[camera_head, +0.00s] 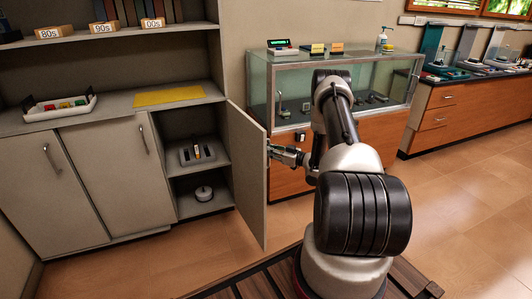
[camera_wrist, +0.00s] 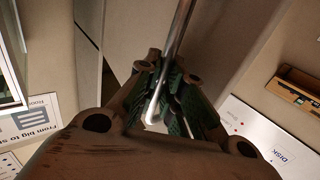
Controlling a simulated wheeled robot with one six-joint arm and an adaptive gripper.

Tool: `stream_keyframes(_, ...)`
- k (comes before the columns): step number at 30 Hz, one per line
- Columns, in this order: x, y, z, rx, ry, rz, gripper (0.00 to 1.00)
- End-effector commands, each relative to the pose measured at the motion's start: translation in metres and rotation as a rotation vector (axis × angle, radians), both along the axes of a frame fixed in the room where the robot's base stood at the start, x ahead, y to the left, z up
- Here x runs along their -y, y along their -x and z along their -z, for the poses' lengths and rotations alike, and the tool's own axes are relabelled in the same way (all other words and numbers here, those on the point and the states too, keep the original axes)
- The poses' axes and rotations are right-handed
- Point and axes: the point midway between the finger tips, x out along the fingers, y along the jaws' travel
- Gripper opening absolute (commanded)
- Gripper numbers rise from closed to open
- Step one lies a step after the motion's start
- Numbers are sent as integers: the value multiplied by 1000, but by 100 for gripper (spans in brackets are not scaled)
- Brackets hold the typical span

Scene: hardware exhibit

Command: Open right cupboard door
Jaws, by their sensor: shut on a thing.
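The right cupboard door (camera_head: 248,165) is grey and stands swung wide open, out from the cabinet, with its edge towards me. My gripper (camera_head: 279,153) is at the door's outer face, about halfway up. In the wrist view my gripper (camera_wrist: 172,105) has its fingers around the lower end of a metal bar handle (camera_wrist: 178,40) and is shut on it. In the head view the handle is hidden behind the gripper. The open compartment (camera_head: 206,130) shows two shelves, with a grey tray (camera_head: 198,152) holding small items above and a round dark object (camera_head: 204,193) below.
Two closed grey doors (camera_head: 100,180) with bar handles are to the left. A glass display case (camera_head: 345,75) on a wooden base stands close behind my arm. A white tray (camera_head: 58,112) and a yellow mat (camera_head: 168,96) lie on the countertop. Tiled floor is open at right.

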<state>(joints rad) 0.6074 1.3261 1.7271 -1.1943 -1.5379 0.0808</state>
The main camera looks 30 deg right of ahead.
Motion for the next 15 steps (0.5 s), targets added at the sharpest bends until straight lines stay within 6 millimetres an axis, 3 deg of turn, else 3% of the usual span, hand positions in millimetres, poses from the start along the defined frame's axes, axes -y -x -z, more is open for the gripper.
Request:
stream_keyframes(8, 0, -1, -1, 0, 0, 0, 0)
stream_keyframes(9, 0, -1, -1, 0, 0, 0, 13)
stream_keyframes(12, 0, -1, -1, 0, 0, 0, 31)
stream_keyframes(15, 0, -1, -1, 0, 0, 0, 32)
